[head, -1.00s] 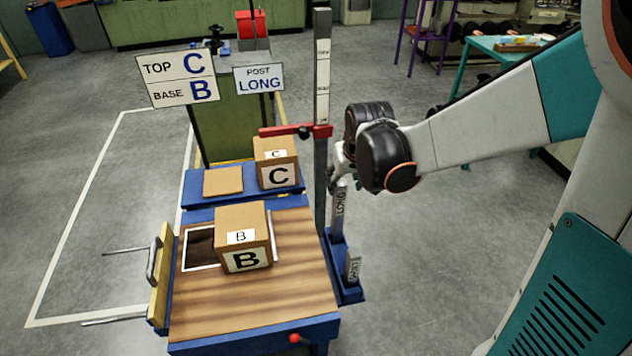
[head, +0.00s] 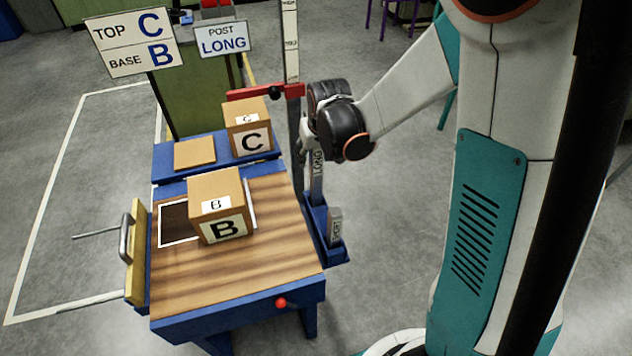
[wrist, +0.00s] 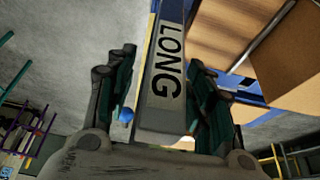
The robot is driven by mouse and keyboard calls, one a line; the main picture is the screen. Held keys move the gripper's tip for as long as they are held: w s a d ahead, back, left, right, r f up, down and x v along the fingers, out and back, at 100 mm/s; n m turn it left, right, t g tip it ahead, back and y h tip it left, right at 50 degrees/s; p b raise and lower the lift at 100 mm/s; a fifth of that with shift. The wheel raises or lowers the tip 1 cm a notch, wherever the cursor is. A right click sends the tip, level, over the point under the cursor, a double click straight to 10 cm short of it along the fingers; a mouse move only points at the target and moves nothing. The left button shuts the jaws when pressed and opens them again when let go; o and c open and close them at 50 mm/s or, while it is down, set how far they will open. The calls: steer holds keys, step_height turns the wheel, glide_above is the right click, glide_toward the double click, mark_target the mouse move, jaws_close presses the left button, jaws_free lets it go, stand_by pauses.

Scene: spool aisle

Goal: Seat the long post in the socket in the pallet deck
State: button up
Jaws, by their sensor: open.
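The long post (head: 317,180), grey and labelled LONG, stands upright in a blue holder (head: 318,228) at the right side of the pallet deck (head: 240,278). My gripper (wrist: 162,60) is open, with its fingers on either side of the long post (wrist: 165,100) in the wrist view. Whether either finger touches it I cannot tell. In the head view the wrist hides the post's upper part. The deck has striped wood and a blue frame. Box B (head: 222,207) stands on it, partly over a white-outlined dark area (head: 176,222). I cannot make out the socket for certain.
A short post (head: 335,226) stands in the same holder. Box C (head: 247,127) and a flat tan piece (head: 194,154) sit on a blue shelf behind the deck. A tall gauge column (head: 291,60) with a red arm (head: 262,92) rises close beside my wrist. Signs read TOP C, BASE B, POST LONG.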

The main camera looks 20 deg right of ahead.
steer(key=shift+c, duration=0.5)
jaws_close()
steer(key=shift+r, duration=0.15)
